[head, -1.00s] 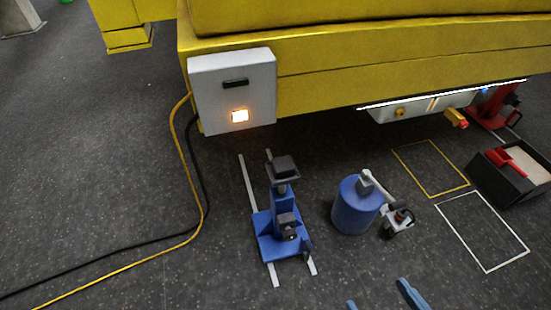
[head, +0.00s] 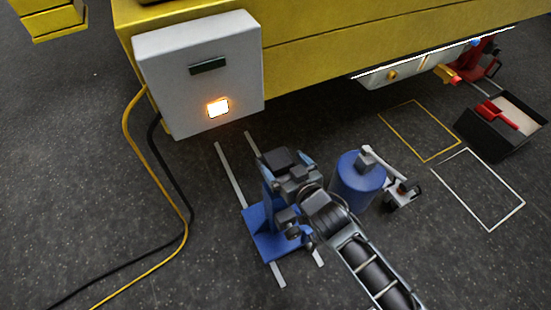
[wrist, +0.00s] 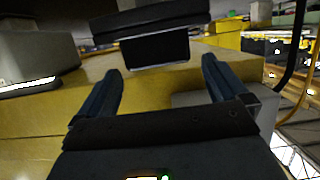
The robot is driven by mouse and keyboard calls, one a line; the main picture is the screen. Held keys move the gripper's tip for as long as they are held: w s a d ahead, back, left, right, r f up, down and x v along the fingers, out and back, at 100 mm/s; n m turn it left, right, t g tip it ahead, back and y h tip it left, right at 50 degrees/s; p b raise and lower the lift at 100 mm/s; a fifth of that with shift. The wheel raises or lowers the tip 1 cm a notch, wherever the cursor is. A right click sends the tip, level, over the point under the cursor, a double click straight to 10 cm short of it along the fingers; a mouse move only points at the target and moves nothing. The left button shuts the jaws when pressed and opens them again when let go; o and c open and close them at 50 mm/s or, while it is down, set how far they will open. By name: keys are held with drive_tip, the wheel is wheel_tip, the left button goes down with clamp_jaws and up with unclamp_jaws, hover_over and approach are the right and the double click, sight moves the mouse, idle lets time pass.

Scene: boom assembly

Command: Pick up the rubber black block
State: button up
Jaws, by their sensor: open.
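The rubber black block (head: 283,159) sits on top of the blue stand (head: 262,240), which stands on the floor. In the wrist view the block (wrist: 155,48) is a dark, wide shape beyond the fingertips, roughly centred between them. My gripper (head: 295,178) is close beside the block in the head view and partly hides the stand. In the wrist view my gripper (wrist: 163,66) is open, with nothing between its two blue fingers. I cannot tell whether a finger touches the block.
A blue cylinder (head: 356,182) with a grey fitting stands just right of the stand. A white box (head: 205,80) with a lit orange button hangs on the yellow boom (head: 320,52). Cables (head: 183,222) run on the floor at left. A black bin (head: 490,135) is at right.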

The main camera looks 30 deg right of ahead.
sight(277, 157)
drive_tip(key=shift+x, duration=3.15)
drive_tip(key=shift+f, duration=0.15)
drive_tip(key=shift+c, duration=0.3)
drive_tip(key=c, duration=1)
drive_tip(key=shift+c, duration=0.5)
